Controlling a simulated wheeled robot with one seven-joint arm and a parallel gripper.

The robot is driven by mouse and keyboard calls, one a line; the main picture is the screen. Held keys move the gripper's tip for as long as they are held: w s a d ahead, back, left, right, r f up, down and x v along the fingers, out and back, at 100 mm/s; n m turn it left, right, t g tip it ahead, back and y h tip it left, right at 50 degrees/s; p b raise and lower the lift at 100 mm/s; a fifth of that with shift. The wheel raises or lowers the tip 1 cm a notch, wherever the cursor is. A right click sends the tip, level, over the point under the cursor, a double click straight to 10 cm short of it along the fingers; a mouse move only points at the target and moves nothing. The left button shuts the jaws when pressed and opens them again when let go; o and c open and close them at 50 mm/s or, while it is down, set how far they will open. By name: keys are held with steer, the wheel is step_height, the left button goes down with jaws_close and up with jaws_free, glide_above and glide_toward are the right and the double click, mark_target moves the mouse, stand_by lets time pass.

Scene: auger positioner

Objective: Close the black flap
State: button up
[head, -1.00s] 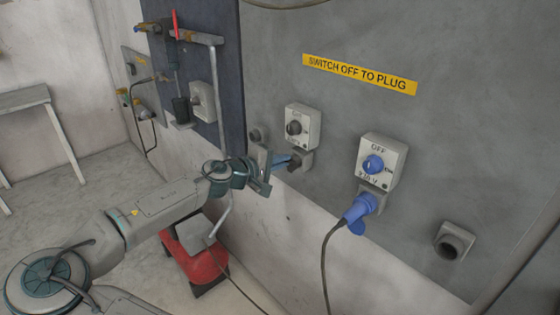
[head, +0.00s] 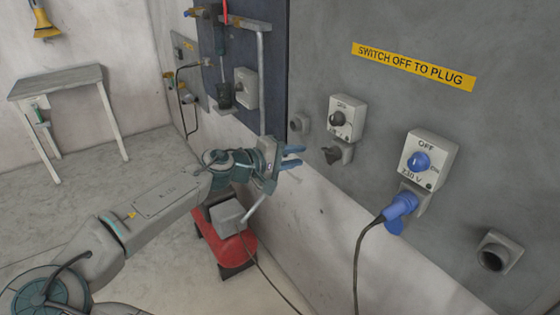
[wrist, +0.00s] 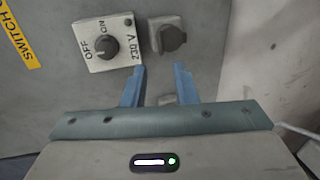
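The black flap (head: 331,155) is on the grey socket (head: 343,149) below the switch box with the black knob (head: 337,119). In the wrist view the flap (wrist: 173,39) is a dark disc at the front of the socket, ahead of my fingertips. It seems to lie over the socket's mouth, but I cannot tell whether it is fully flush. My gripper (head: 298,157) has its blue fingers apart and empty, left of the flap and clear of it. The wrist view also shows the open gripper (wrist: 159,68).
A second switch box (head: 429,159) with a blue knob is to the right, with a blue plug (head: 401,206) and dark cable below it. An open grey pipe (head: 498,252) juts from the wall at far right. A red machine (head: 226,245) stands on the floor below my arm.

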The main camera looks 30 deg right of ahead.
steer(key=shift+v, duration=2.25)
steer(key=s+d+f+m+g+y, duration=0.1)
steer(key=s+d+f+y, duration=0.15)
steer(key=f, duration=0.35)
steer(key=s+d+f+g+y, duration=0.2)
steer(key=f+y, duration=0.1)
steer(key=f, duration=0.3)
steer(key=s+a+f+m+y, duration=0.1)
steer(key=s+a+f+y, duration=0.45)
steer(key=f, duration=0.35)
steer(key=s+a+r+t+y, duration=0.2)
steer(key=s+a+r, duration=0.2)
steer(key=a+r, duration=0.3)
steer(key=s+a+r+n+t+y, duration=0.1)
steer(key=s+a+r+t+y, duration=0.1)
steer(key=a+r, duration=0.5)
steer(key=s+r+t, duration=0.1)
steer(key=s, duration=0.1)
steer(key=shift+s+a+y, duration=0.3)
steer(key=shift+a, duration=0.1)
